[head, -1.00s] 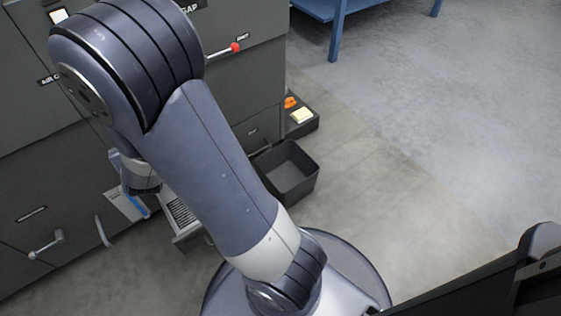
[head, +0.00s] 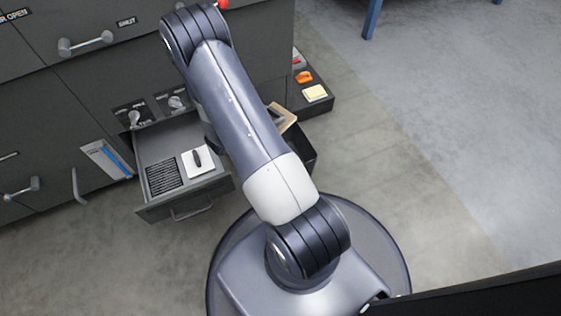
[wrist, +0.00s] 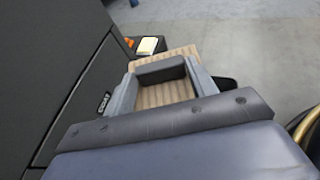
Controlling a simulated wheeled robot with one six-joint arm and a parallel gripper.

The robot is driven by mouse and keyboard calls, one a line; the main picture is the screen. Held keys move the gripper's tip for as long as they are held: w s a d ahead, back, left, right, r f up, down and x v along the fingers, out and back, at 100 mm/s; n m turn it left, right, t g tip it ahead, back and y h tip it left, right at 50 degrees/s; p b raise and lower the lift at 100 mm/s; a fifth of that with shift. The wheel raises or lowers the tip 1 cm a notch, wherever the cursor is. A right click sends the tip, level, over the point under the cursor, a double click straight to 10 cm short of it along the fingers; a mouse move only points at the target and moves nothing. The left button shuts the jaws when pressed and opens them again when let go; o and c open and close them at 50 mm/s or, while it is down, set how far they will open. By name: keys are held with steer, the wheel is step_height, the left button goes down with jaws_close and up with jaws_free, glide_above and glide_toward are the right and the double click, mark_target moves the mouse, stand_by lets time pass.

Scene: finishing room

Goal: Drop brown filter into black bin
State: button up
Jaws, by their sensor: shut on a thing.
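The brown filter (head: 284,115), a tan pleated panel with a pale frame, shows in the head view just right of my arm, tilted above the bin. In the wrist view the brown filter (wrist: 165,95) lies between the grey fingers of my gripper (wrist: 163,82), which is shut on it. In the head view the gripper is hidden behind my arm. The black bin (head: 306,155) stands on the floor beside the cabinet, mostly covered by my arm and the filter. In the wrist view a dark edge at the right of the filter may be the bin.
An open drawer (head: 190,205) sticks out of the dark cabinet (head: 75,110), holding a black slatted piece (head: 163,178) and a white plate (head: 198,161) with a dark handle. A low black tray (head: 318,101) holds orange and pale-yellow items.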

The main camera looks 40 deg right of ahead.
steer(key=s+f, duration=0.1)
steer(key=s+d+f+m+g, duration=0.1)
steer(key=s+f+g, duration=0.1)
steer(key=shift+s+d+f+m+b, duration=0.15)
steer(key=shift+d+f+m+b, duration=0.15)
steer(key=shift+d+m, duration=0.1)
step_height(320, 180, down, 6)
steer(key=b, duration=0.4)
steer(key=shift+r, duration=0.1)
steer(key=o, duration=1.1)
steer(key=p, duration=0.4)
glide_toward(281, 126)
steer(key=shift+a+f, duration=0.2)
steer(key=shift+f, duration=1.3)
steer(key=shift+a+f, duration=0.2)
steer(key=shift+f, duration=1.3)
